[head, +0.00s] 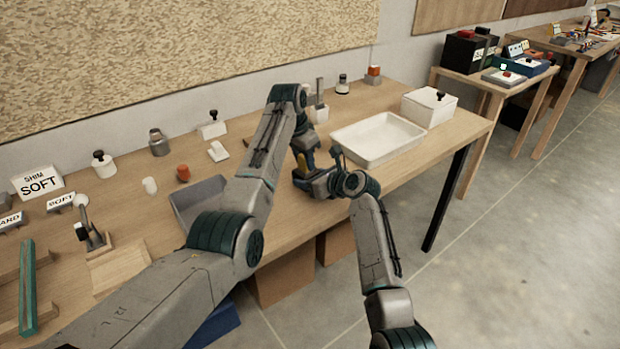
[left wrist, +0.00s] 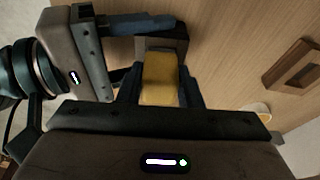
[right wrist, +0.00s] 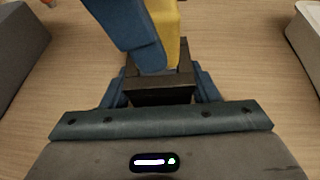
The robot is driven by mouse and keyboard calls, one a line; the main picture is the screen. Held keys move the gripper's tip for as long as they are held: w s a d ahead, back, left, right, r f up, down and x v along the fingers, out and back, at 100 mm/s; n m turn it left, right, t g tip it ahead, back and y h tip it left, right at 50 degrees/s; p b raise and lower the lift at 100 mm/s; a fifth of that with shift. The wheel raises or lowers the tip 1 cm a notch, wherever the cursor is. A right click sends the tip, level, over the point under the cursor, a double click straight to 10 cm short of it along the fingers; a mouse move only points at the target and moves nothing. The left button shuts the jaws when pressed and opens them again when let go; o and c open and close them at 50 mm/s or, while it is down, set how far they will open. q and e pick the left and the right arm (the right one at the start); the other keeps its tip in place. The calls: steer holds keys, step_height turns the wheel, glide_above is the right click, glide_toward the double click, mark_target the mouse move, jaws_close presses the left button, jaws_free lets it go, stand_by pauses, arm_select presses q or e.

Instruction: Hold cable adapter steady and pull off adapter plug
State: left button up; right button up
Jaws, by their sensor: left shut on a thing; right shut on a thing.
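My left gripper (head: 304,152) is shut on a yellow block-shaped part (left wrist: 160,78), seen between its blue fingers in the left wrist view. My right gripper (head: 312,178) is shut on a dark block-shaped part (right wrist: 160,88), seen in the right wrist view. The yellow part meets the dark part, and they look joined or touching. I cannot tell which is the adapter and which the plug. In the head view, the yellow part (head: 303,163) shows small between the grippers, above the table; the dark part is mostly hidden.
A white tray (head: 345,148) and a lidded white box (head: 430,104) stand on the wooden table (head: 130,212) to the right. A grey bin (head: 188,207) sits left of my grippers, partly behind my left arm. Several small items stand along the table's back and left.

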arm_select(q)
steer(key=shift+w+d+v, duration=0.1)
steer(key=shift+v, duration=0.6)
steer(key=shift+w+d+v, duration=0.1)
steer(key=shift+d+v, duration=0.05)
steer(key=shift+v, duration=0.5)
steer(key=shift+r, duration=0.2)
steer(key=shift+w+d+v, duration=0.15)
steer(key=shift+v, duration=0.75)
steer(key=shift+w+d+v, duration=0.15)
steer(key=shift+v, duration=0.8)
steer(key=shift+r, duration=0.1)
arm_select(e)
steer(key=o, duration=1.2)
steer(key=v, duration=1.2)
arm_select(q)
steer(key=shift+d, duration=0.1)
arm_select(e)
steer(key=shift+d+f, duration=0.1)
